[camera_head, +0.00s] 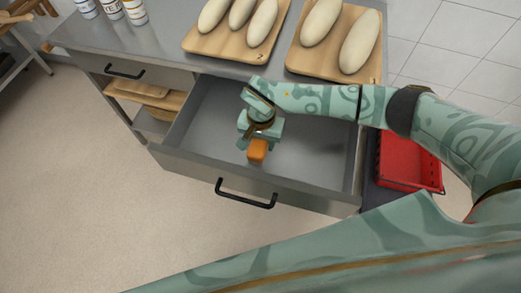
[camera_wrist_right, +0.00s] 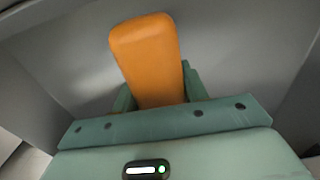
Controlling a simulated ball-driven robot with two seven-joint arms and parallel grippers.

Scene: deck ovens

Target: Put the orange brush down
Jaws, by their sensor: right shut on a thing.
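The orange brush (camera_head: 257,150) shows as an orange block at the tip of my right gripper (camera_head: 257,138), inside the open grey drawer (camera_head: 315,165). In the right wrist view the orange brush (camera_wrist_right: 148,58) stands out between the two green fingers of my right gripper (camera_wrist_right: 160,92), which is shut on it. I cannot tell whether the brush touches the drawer floor. The drawer is pulled out from under the steel counter and looks otherwise empty. Its black handle (camera_head: 246,194) is on the front panel. My left gripper is not in view.
On the counter (camera_head: 160,42) are two wooden boards (camera_head: 232,44) (camera_head: 300,63) with dough loaves and several jars (camera_head: 112,8) at the back left. A red crate (camera_head: 408,162) stands right of the drawer. Open floor (camera_head: 80,180) lies to the left.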

